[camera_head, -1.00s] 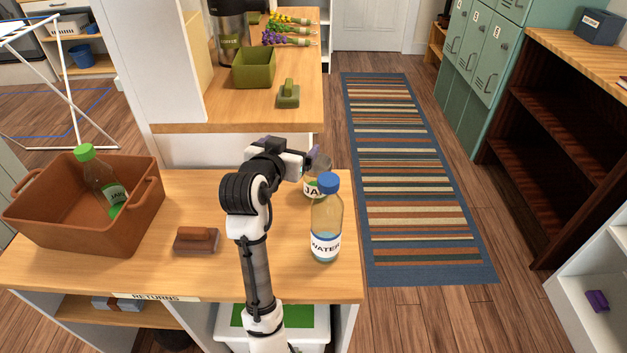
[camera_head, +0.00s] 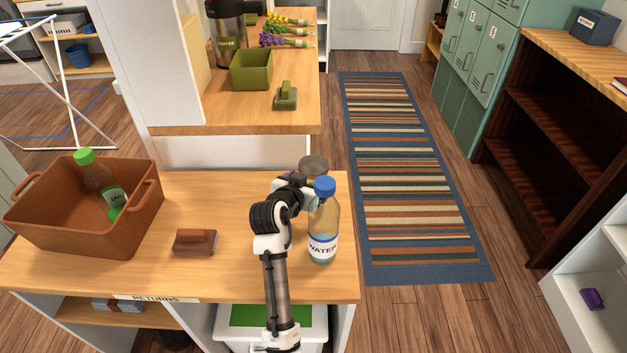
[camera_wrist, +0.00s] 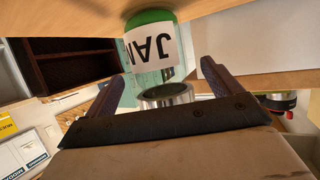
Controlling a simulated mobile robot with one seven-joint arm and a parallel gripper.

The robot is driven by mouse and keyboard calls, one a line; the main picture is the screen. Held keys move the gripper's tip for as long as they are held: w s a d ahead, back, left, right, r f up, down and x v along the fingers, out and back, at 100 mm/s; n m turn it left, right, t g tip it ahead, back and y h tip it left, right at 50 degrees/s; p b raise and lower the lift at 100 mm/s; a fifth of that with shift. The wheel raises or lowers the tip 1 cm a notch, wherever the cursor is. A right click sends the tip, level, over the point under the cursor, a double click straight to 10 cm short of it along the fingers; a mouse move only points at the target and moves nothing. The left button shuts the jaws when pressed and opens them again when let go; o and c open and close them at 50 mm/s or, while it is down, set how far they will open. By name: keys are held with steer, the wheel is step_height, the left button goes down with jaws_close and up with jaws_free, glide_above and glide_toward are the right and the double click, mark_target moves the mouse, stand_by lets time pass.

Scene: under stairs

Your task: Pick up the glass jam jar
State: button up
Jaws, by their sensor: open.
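The glass jam jar stands at the right end of the wooden counter, behind the water bottle. In the head view its top (camera_head: 313,165) shows above my gripper (camera_head: 306,194), and its lower part is hidden. In the wrist view the jar (camera_wrist: 152,48) appears upside down, with a white label, green contents and a grey rim. My gripper (camera_wrist: 161,75) is open, its dark fingers to the left and right of the jar in that picture. I cannot tell how deep the jar is between them. No finger visibly grips it.
A water bottle (camera_head: 323,225) with a blue cap stands close in front of my gripper. A brown block with a handle (camera_head: 194,242) and a brown crate (camera_head: 60,232) holding a green-capped bottle (camera_head: 100,185) are to the left. The counter between block and arm is clear.

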steer(key=shift+p+x, duration=0.3)
steer(key=shift+x, duration=1.5)
steer(key=shift+r, duration=0.1)
steer(key=c, duration=1.2)
steer(key=shift+r, duration=0.1)
steer(key=shift+r+b, duration=1)
steer(key=shift+r, duration=8.85)
